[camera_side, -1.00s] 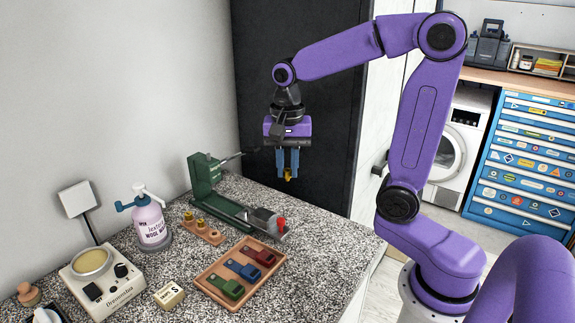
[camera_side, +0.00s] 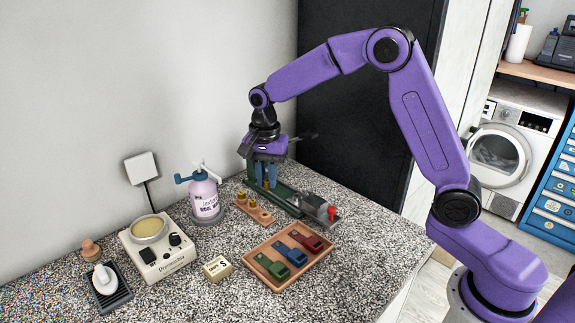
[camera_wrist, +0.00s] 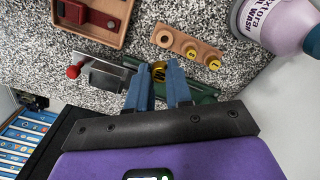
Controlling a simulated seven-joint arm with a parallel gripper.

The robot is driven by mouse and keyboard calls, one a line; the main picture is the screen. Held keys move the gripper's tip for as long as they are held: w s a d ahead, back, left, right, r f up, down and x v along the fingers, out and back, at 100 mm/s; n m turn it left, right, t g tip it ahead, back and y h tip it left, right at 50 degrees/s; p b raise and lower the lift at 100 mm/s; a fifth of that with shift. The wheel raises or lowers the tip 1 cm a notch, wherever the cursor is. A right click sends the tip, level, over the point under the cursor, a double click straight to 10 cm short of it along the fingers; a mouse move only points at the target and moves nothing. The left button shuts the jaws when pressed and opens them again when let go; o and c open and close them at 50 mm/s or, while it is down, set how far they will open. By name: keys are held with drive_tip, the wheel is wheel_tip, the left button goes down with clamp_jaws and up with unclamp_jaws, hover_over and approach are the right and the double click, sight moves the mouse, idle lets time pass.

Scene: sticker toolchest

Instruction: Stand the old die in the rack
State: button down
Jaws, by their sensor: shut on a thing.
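A brass-yellow die (camera_wrist: 158,73) is held between the blue fingers of my gripper (camera_wrist: 160,90); its marking is too blurred to read. In the side view my gripper (camera_side: 266,186) points down in front of the green press, just behind the rack, and the held die is hard to make out. The rack (camera_wrist: 178,42) is a small wooden strip. Two yellow dies (camera_wrist: 190,52) stand in it toward the bottle, and the hole (camera_wrist: 165,39) at its other end is empty. The rack also shows in the side view (camera_side: 265,216).
The green press (camera_side: 288,198) with a red knob (camera_side: 332,212) stands close by the gripper. A wooden tray (camera_side: 262,281) holds green, blue and red tools. A spray bottle (camera_side: 204,196), a cream device (camera_side: 157,257) and a small box (camera_side: 217,268) stand left.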

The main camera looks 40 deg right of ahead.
drive_tip(key=shift+w+a+f, duration=0.3)
drive_tip(key=shift+a+f, duration=0.05)
drive_tip(key=shift+f, duration=0.05)
drive_tip(key=shift+f, duration=2.9)
drive_tip(key=shift+f, duration=1.1)
drive_tip(key=c, duration=0.9)
unclamp_jaws()
drive_tip(key=shift+c, duration=0.2)
